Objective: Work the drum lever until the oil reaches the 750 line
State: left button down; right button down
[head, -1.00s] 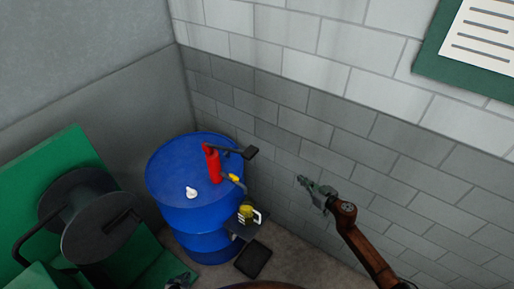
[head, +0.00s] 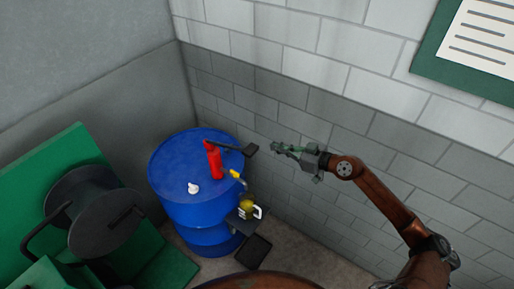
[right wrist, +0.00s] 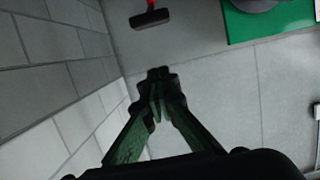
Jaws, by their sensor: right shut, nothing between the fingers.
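A blue drum (head: 195,215) stands in the corner. A red hand pump (head: 214,160) rises from its top, with a dark lever ending in a black grip (head: 250,149) on the right. A yellow spout (head: 236,175) points down towards a jug (head: 250,209) with yellow contents and a white handle; its lines are too small to read. My right gripper (head: 281,149) is shut and empty, to the right of the lever grip and apart from it. In the right wrist view the fingertips (right wrist: 158,75) point towards the lever grip (right wrist: 150,18). My left gripper is not visible now.
A green stand with a dark reel (head: 100,220) is left of the drum. A dark tray (head: 253,252) lies on the floor below the jug. The block wall (head: 330,120) runs close behind my right arm. A green-framed notice (head: 470,45) hangs there.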

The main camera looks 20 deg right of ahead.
aim_at(255, 148)
jog(key=shift+a, duration=0.1)
